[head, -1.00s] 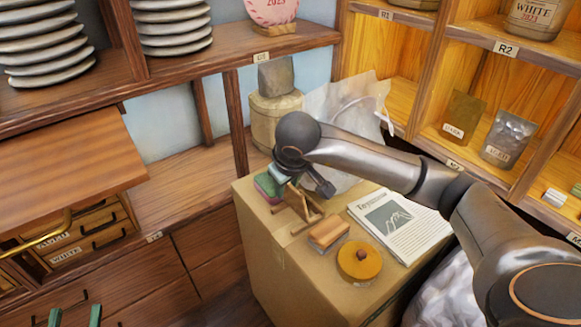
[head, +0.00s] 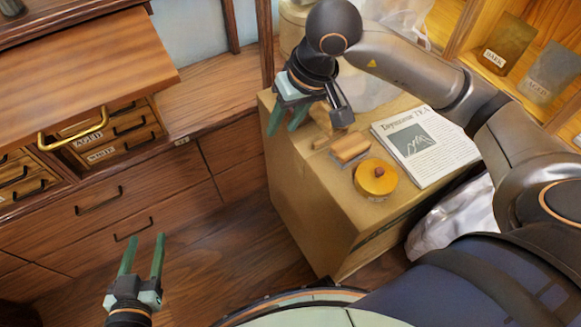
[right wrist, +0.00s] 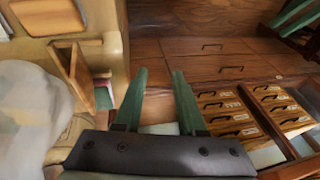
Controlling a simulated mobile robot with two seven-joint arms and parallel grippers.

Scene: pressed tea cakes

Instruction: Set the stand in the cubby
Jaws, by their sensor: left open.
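The small wooden stand (head: 321,118) is on the cardboard box, partly hidden by my right gripper in the head view. What looks like the same stand shows at the left of the right wrist view (right wrist: 72,72), outside the fingers. My right gripper (head: 286,120) is open and empty, just left of the stand, near the box's left edge. Its green fingers stand apart in the right wrist view (right wrist: 158,85). My left gripper (head: 143,248) is open and empty at the lower left, over the floor. Shelf cubbies (head: 475,20) show at the upper right; which one is meant is unclear.
On the cardboard box (head: 310,205) are a wooden-backed brush (head: 350,147), a round yellow tin (head: 375,178) and a newspaper (head: 425,145). Pouches labelled DARK (head: 507,45) and AGED (head: 548,72) stand in a cubby. A wooden shelf board (head: 85,60) juts out left above drawers.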

